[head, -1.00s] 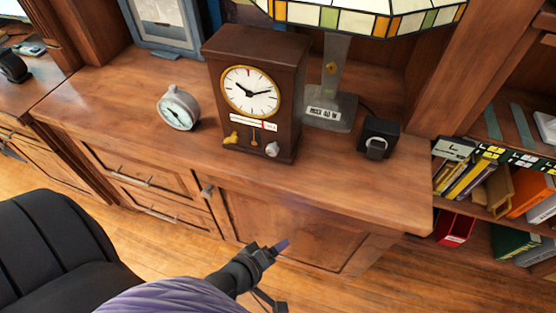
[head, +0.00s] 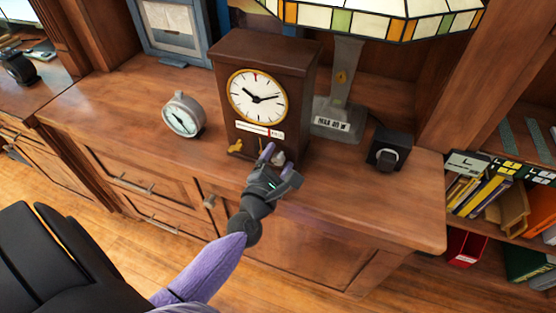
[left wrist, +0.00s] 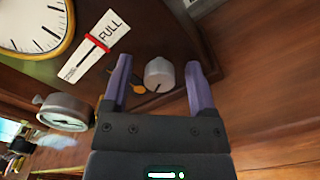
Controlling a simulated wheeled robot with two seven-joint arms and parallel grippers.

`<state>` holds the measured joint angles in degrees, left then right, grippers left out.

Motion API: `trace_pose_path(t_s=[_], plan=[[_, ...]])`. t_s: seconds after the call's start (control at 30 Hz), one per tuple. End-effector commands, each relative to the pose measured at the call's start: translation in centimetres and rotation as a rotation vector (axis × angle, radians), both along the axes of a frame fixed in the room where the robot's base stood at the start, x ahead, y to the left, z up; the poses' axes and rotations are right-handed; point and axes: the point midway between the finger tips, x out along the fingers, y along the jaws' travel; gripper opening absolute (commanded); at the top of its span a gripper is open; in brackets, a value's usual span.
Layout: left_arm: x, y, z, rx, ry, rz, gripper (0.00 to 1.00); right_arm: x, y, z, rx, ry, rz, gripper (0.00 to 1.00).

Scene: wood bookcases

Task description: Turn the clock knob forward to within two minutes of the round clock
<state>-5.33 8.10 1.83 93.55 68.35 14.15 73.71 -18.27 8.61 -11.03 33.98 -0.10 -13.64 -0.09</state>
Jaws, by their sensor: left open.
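The brown wooden clock (head: 265,67) stands on the cabinet top, its white face (head: 257,97) ringed in gold. Below the face are a white label strip with a red mark (head: 259,131) and a brass key-like piece (head: 235,146). The silver knob (head: 278,157) is at the clock's lower right front, partly hidden by my gripper. The round clock (head: 183,115), grey, stands left of it. My left gripper (head: 274,161) is open in front of the knob. In the left wrist view the knob (left wrist: 159,74) sits between the two purple fingers, with gaps on both sides. My right gripper is not in view.
A lamp with a stained-glass shade (head: 375,18) stands behind right of the clock. A small black box with a ring-like dial (head: 386,149) is at the right. A blue frame (head: 171,29) stands at the back left. The front strip of the cabinet top is clear.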

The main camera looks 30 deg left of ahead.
Motion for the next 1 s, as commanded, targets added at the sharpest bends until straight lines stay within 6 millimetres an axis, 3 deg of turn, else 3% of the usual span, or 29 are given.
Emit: trace_pose_path(t_s=[0.2, 0.57, 1.0], plan=[[0.0, 0.0, 0.0, 0.0, 0.0, 0.0, 0.74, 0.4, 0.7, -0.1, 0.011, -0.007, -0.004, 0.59], [0.0, 0.0, 0.0, 0.001, 0.001, -0.001, 0.0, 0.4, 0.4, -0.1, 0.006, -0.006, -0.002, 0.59], [0.0, 0.0, 0.0, 0.069, 0.017, -0.001, 0.0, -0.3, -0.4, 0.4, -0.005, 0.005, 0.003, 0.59]])
